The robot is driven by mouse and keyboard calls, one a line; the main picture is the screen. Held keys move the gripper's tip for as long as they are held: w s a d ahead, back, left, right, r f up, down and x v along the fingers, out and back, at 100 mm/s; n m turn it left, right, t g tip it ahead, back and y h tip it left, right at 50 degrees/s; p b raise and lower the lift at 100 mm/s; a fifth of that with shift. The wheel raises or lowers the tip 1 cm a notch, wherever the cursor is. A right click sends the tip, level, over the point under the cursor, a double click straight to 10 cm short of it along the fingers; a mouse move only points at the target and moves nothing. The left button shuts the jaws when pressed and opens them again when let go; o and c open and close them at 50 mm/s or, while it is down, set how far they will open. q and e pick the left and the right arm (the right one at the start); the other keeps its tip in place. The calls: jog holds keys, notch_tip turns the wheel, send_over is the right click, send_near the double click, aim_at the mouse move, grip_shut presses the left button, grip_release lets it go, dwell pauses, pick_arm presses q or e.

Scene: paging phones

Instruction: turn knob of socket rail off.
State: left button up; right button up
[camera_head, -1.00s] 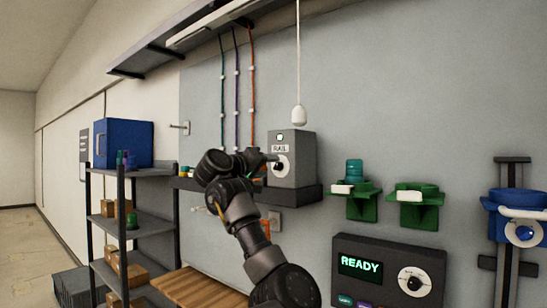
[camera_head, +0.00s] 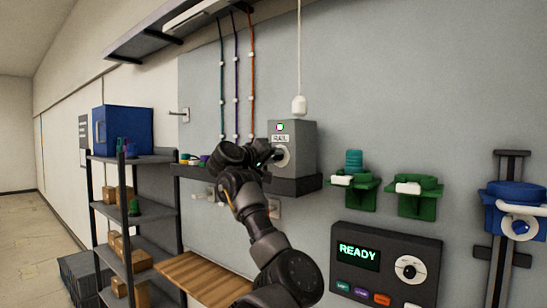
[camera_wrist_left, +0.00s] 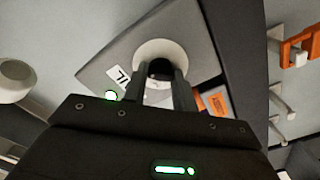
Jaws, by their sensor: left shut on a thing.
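The socket rail box is a grey box (camera_head: 297,143) labelled RAIL, standing on a dark wall shelf, with a small green lamp on its upper front. Its knob (camera_head: 281,157) is on the front face below the label, partly hidden by my left gripper (camera_head: 272,155) in the head view. In the left wrist view the pale round dial of the knob (camera_wrist_left: 148,48) sits between the fingertips of my left gripper (camera_wrist_left: 160,78), which are shut on its dark centre. The green lamp (camera_wrist_left: 111,95) shows lit there too. My right gripper is not in view.
A white pull-cord (camera_head: 299,104) hangs just above the box. Green holders (camera_head: 354,192) and a panel reading READY (camera_head: 386,262) are to the right. A dark shelf rack (camera_head: 135,210) with boxes stands left. A wooden surface (camera_head: 205,280) lies below.

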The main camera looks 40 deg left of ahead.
pick_arm(q)
jog(key=shift+f+n+b, duration=0.2)
jog(key=shift+n+b, duration=1.15)
jog(key=shift+n, duration=0.15)
jog(key=n+b, duration=0.2)
jog(key=n, duration=0.2)
jog(key=shift+n, duration=0.3)
jog(key=n+b, duration=0.2)
jog(key=n, duration=0.7)
jog(key=shift+n+b, duration=0.3)
jog(key=shift+b, duration=0.1)
jog(key=shift+n, duration=0.3)
jog(key=shift+f, duration=0.1)
jog(key=o, duration=1)
